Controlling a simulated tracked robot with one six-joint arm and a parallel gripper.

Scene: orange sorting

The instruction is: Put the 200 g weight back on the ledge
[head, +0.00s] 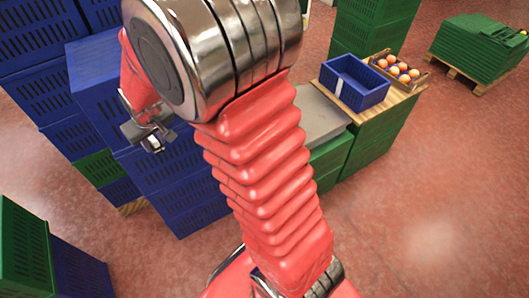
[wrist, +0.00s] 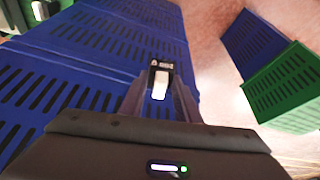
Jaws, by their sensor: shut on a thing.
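My gripper (head: 150,135) is shut on the 200 g weight (wrist: 161,66), a small dark piece with an upside-down "200 g" label and a pale block below it. In the wrist view the weight sits between the two fingers of my gripper (wrist: 161,98), above blue crates. In the head view only a small pale bit of the weight (head: 154,144) shows at the fingertips, in front of the blue crate stack. I cannot make out the ledge for certain in either view.
Blue crates (head: 165,170) stand close behind and below my gripper. A grey slab (head: 318,115), an open blue crate (head: 355,82) and a tray of oranges (head: 398,68) are at right. A dark item with a pale patch (wrist: 40,10) shows top left in the wrist view.

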